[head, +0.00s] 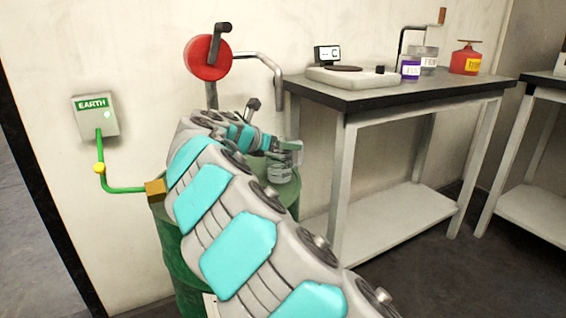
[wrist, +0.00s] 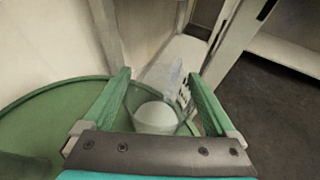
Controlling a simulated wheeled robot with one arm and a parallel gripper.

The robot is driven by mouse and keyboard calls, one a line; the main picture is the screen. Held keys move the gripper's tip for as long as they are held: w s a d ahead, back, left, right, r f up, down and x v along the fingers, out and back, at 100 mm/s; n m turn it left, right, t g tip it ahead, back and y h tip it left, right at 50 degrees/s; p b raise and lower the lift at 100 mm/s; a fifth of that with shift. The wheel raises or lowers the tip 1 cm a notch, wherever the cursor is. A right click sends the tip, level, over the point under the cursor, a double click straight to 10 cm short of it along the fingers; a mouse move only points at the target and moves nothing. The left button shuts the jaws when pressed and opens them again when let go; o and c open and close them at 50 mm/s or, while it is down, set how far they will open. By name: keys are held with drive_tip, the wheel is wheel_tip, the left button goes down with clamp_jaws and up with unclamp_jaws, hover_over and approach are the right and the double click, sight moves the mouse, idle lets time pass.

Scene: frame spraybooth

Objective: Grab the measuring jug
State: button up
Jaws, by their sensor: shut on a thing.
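The measuring jug (wrist: 158,116) is clear, with dark graduation marks on its right side in the wrist view. It is between the two green fingers of my gripper (wrist: 160,77), which are shut on it. In the head view the jug (head: 281,173) shows as a small clear shape at the drum's top, just below my gripper (head: 290,152). My arm hides part of this area. I cannot tell whether the jug's base touches the drum lid.
The green drum (wrist: 45,112) has a raised rim. A red-wheeled pump (head: 207,58) with a bent spout rises behind my arm. A workbench (head: 420,92) stands close on the right, holding a scale (head: 352,77), tins (head: 411,70) and a red can (head: 466,60). A green earth cable (head: 120,189) runs left.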

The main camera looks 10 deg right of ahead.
clamp_jaws()
